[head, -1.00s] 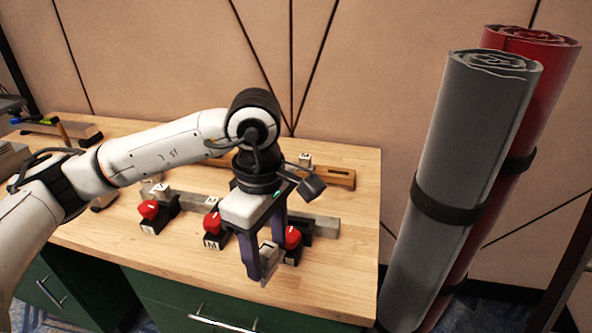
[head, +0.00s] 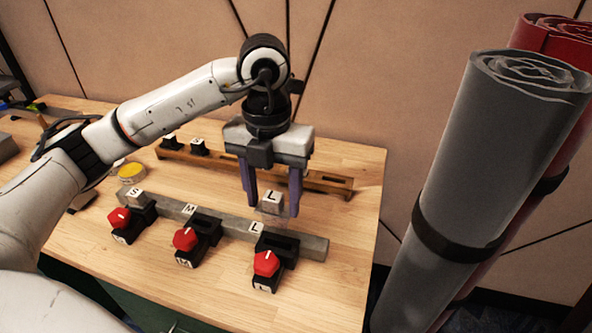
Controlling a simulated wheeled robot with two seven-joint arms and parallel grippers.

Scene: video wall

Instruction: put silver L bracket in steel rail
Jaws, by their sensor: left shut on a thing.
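The silver L bracket (head: 272,202), a small grey block with a white "L" label, is between the fingers of my left gripper (head: 272,207). The gripper is shut on it, pointing down. In the picture the bracket shows just behind the right part of the steel rail (head: 312,246); its exact height above the table is hard to tell. The rail is a long grey bar with S, M and L marks, and its L mark (head: 256,227) lies just in front of the bracket. My right gripper is not in view.
Black clamps with red knobs (head: 266,263) line the rail's front. A small S-labelled block (head: 134,198) is at the rail's left end. A wooden rail (head: 330,184) with black pieces (head: 198,146) lies behind. Rolled grey mat (head: 470,190) stands right of the table.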

